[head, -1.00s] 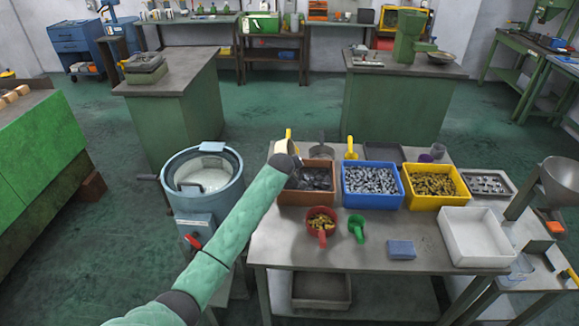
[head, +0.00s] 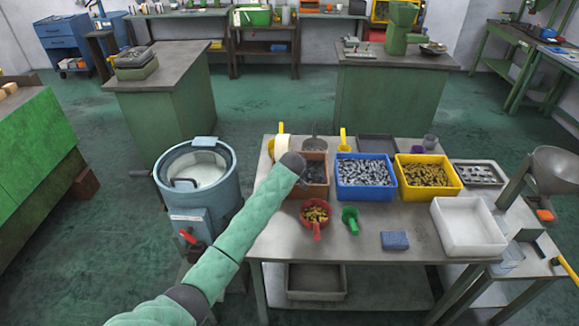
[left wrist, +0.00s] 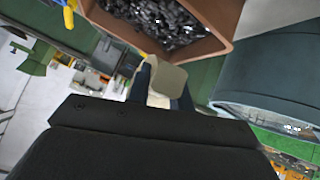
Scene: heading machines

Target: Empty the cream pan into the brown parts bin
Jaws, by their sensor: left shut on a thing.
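The cream pan (head: 282,150) shows in the head view as a pale shape just beyond my left wrist, at the back left of the brown parts bin (head: 318,190). In the left wrist view my left gripper (left wrist: 163,80) is shut on a cream piece (left wrist: 166,76), taken as part of the pan. The brown bin (left wrist: 215,45) is close by at the top of that view, with dark metal parts inside. My arm covers the bin's left part in the head view. The pan's contents and exact tilt are hidden. My right gripper is not in view.
Blue (head: 366,193) and yellow (head: 428,185) parts bins stand right of the brown bin. A red scoop (head: 315,216), green scoop (head: 351,218), blue block (head: 395,240) and white tray (head: 468,250) lie in front. A round blue-grey machine (head: 170,205) stands left of the table.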

